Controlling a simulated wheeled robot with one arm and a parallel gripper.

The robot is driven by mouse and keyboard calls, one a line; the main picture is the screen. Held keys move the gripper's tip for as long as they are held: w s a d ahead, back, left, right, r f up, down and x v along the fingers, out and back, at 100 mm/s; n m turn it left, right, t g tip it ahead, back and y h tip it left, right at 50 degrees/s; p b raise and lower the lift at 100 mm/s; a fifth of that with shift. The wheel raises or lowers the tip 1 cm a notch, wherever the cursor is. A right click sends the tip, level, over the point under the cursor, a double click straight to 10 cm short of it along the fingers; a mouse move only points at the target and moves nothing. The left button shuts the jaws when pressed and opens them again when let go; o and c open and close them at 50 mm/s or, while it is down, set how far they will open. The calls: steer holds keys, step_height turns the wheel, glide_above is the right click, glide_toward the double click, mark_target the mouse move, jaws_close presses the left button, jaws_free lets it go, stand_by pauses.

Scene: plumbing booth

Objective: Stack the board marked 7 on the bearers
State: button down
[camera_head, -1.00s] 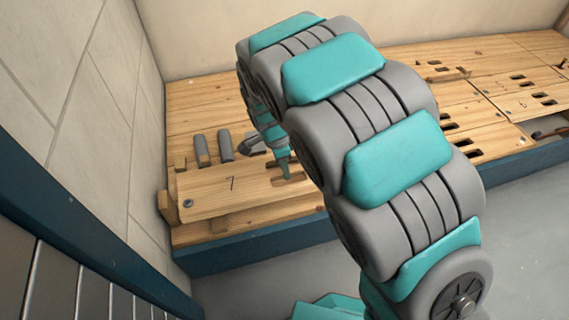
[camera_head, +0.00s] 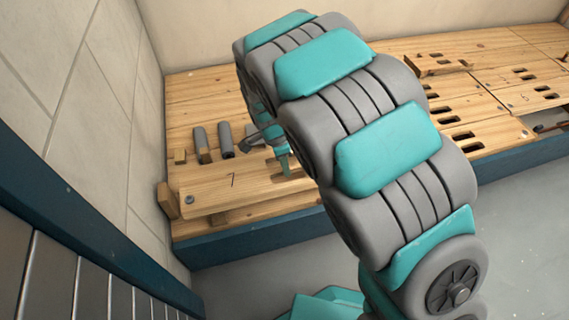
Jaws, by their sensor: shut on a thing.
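The board marked 7 (camera_head: 225,189) is a pale wooden plank at the left front of the bench. It has a dark round fitting near its left end, and my arm hides its right end. My gripper (camera_head: 284,163) is at the board's right part, shut on it; the grip itself is mostly hidden.
The wooden bench (camera_head: 190,92) has a blue front edge (camera_head: 250,244). A wall closes the left side.

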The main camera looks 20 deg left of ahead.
mark_target(280, 169)
steer(key=shift+f+b, duration=0.55)
steer(key=shift+f, duration=1.15)
stand_by(0.6)
steer(key=c, duration=0.6)
jaws_free()
steer(key=shift+f, duration=0.1)
